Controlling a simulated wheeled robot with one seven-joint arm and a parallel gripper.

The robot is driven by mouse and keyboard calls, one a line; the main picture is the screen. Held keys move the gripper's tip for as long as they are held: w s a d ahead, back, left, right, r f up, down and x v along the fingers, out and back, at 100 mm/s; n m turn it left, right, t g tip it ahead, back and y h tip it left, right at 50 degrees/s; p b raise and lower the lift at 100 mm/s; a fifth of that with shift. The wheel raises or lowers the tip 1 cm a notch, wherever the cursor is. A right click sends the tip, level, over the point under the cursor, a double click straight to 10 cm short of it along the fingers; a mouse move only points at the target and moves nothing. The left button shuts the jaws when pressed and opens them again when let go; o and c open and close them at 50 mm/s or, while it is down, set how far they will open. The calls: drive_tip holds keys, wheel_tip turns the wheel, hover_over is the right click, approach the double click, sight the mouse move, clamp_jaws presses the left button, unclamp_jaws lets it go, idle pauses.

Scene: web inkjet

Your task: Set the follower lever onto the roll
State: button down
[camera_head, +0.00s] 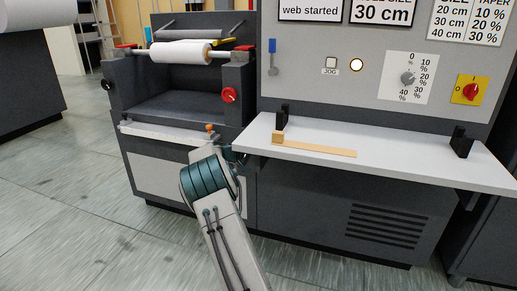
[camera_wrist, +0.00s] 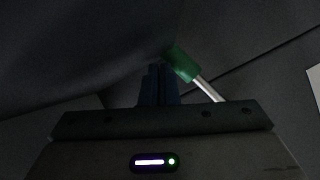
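The white roll (camera_head: 181,51) lies across the top of the dark unwind stand in the head view. A green-handled lever (camera_wrist: 183,65) with a pale metal rod shows in the wrist view, just right of my fingertips; I cannot tell whether it touches them. The lever is not clearly visible in the head view. My gripper (camera_wrist: 159,72) shows its two dark fingers close together, with nothing seen between them. In the head view my gripper is mostly hidden behind my wrist, low in front of the stand beside the shelf's left end.
Red knobs (camera_head: 230,95) and an orange-topped peg (camera_head: 210,128) are on the stand. A grey shelf (camera_head: 400,165) juts out at right, holding a wooden piece (camera_head: 315,147) and black brackets (camera_head: 462,142). The control panel (camera_head: 330,90) rises behind it. Floor at left is clear.

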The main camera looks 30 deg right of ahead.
drive_tip(key=p+v, duration=0.3)
drive_tip(key=v, duration=1)
drive_tip(key=shift+s+a+p, duration=0.2)
drive_tip(key=shift+a+p, duration=0.15)
